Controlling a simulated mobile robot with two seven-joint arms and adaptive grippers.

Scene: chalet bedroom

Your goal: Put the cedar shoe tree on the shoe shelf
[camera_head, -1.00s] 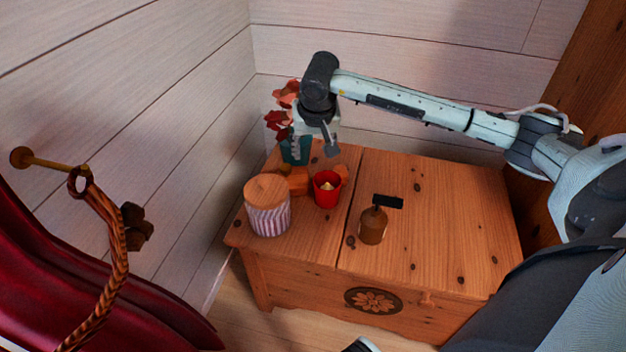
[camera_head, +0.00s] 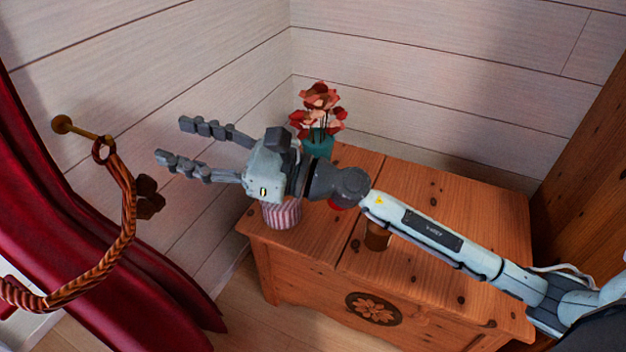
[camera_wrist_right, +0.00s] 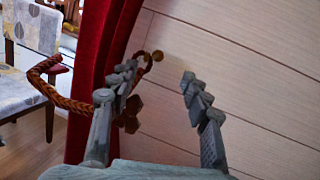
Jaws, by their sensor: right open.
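I cannot make out the cedar shoe tree or the shoe shelf in either view now. My right gripper (camera_head: 175,140) is open and empty, its fingers pointing left in the head view. It is in the air left of the wooden chest (camera_head: 440,200), in front of the plank wall. My right arm hides part of the chest top, including the area around the red candle cup. My left gripper is not in view.
A striped jar (camera_head: 283,214), a brown bottle (camera_head: 376,238) and a teal vase with red flowers (camera_head: 318,105) stand on the chest, partly covered by my arm. A red curtain (camera_head: 100,260) with a braided tie (camera_head: 125,215) hangs left. A patterned chair (camera_wrist_right: 28,85) stands beyond it.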

